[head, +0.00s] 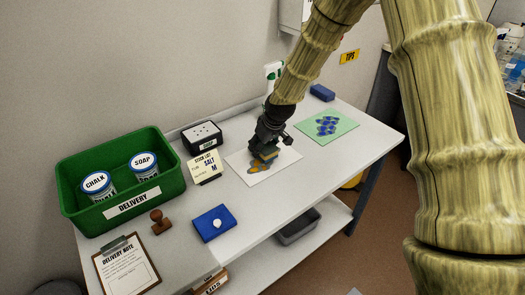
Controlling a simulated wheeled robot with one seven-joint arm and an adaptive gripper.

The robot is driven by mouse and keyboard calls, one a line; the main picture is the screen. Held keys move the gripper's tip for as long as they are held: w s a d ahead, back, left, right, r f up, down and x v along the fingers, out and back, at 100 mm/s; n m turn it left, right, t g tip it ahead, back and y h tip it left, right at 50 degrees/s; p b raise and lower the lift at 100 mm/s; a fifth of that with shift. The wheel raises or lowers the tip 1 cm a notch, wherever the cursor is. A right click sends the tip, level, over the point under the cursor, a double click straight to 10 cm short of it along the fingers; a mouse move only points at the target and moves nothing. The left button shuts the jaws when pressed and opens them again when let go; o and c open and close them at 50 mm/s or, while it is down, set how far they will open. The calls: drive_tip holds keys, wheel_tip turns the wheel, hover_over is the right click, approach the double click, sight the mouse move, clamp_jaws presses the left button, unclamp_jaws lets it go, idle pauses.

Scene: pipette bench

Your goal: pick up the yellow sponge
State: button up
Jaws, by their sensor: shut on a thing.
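My gripper (265,146) is shut over the white sheet (288,157) near the middle of the bench. A small yellowish block, which looks like the yellow sponge (270,156), shows between its fingertips, partly hidden by the gripper. Orange-brown patches (256,168) lie on the sheet just below and beside it. I cannot tell whether the sponge touches the sheet.
A green mat with blue patches (327,125) and a blue block (322,92) are on the right. A green delivery crate (165,190) with two tubs, a stamp (160,222), a clipboard (125,262), a card (204,166) and a blue pad (214,223) are left.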

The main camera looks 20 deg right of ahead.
drive_tip(key=shift+r, duration=0.6)
drive_tip(key=shift+s+r, duration=0.2)
drive_tip(key=shift+r, duration=0.05)
drive_tip(key=s+a+b, duration=0.1)
drive_tip(key=s, duration=0.4)
drive_tip(key=s+a+r+b, duration=0.1)
drive_tip(key=s, duration=0.4)
drive_tip(key=s+a+b, duration=0.1)
drive_tip(key=s, duration=0.4)
drive_tip(key=shift+s+r, duration=0.15)
drive_tip(key=shift+r, duration=0.1)
